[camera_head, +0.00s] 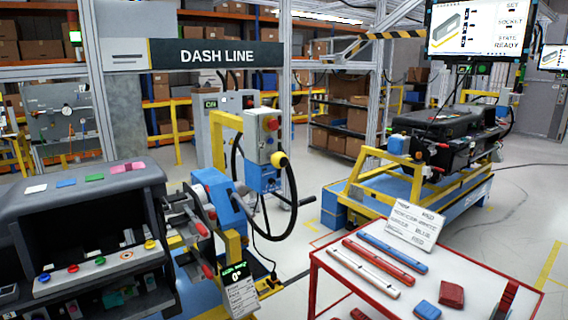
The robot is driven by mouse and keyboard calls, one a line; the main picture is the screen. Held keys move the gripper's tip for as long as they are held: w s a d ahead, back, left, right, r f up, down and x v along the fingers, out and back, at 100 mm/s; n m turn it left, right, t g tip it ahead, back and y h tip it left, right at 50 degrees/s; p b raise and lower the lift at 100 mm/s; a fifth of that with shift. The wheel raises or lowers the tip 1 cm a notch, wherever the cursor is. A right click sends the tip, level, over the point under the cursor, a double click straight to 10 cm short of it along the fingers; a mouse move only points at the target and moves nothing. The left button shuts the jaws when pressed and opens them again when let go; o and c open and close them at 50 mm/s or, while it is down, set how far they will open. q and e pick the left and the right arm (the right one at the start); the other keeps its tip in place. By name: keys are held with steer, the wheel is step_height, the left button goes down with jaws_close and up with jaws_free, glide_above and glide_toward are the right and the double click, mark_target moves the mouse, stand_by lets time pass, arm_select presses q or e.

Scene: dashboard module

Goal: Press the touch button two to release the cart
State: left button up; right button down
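A grey control box (262,137) with red buttons on its face stands on a post near the middle. No button marked two can be read, so I cannot tell which is the touch button two. A yellow-framed cart (365,190) with a blue base stands at the right and carries a black dashboard module (455,137). Another dark dashboard module (95,205) is close at the left, next to a blue and yellow handling fixture (218,190) with a black curved handle and red grips. Neither of my grippers is in view.
A red-rimmed table (318,262) at the lower right holds red, white and blue bars, small blocks and a white sign (414,225). A screen (480,28) hangs at the upper right, showing READY. Grey floor (300,232) is open between the fixture and the cart.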

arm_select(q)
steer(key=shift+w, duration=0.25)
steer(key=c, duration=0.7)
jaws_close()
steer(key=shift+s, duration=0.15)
